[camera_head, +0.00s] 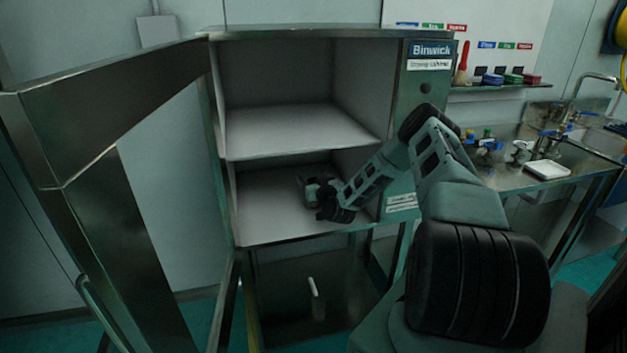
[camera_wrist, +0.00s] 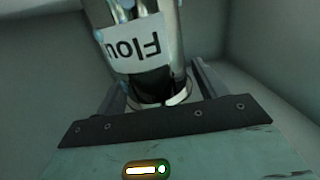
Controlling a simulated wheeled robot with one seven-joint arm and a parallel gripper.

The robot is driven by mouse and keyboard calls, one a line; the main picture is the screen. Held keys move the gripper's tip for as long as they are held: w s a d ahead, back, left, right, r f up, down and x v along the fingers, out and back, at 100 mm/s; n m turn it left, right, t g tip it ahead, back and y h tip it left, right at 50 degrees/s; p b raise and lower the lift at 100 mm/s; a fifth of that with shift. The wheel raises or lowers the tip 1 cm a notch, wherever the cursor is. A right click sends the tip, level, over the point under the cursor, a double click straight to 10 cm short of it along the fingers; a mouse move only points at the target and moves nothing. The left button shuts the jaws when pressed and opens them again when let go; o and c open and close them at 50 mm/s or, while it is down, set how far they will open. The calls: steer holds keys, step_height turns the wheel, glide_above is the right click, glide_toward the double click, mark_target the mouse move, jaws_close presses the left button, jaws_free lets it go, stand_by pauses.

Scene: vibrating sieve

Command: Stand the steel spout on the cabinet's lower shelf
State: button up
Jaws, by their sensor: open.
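The steel spout (camera_wrist: 172,50) is a shiny steel tube with a white label, its lettering upside down in the wrist view. It is close in front of my gripper, between the fingers, and its far end is cut off by the frame. My gripper (camera_head: 318,193) is open inside the cabinet's lower compartment, above or at the lower shelf (camera_head: 265,222). In the head view the spout is too dark and too covered by my gripper to make out clearly. I cannot tell whether the spout's end touches the shelf.
The cabinet door (camera_head: 110,85) stands open on the left. The lower shelf has bare room left of my gripper. A sink counter (camera_head: 500,178) with taps and a white tray (camera_head: 547,170) is on the right.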

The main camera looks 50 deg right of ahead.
steer(key=shift+r+p, duration=0.55)
steer(key=shift+p, duration=0.05)
steer(key=b+v, duration=0.3)
steer(key=v, duration=0.9)
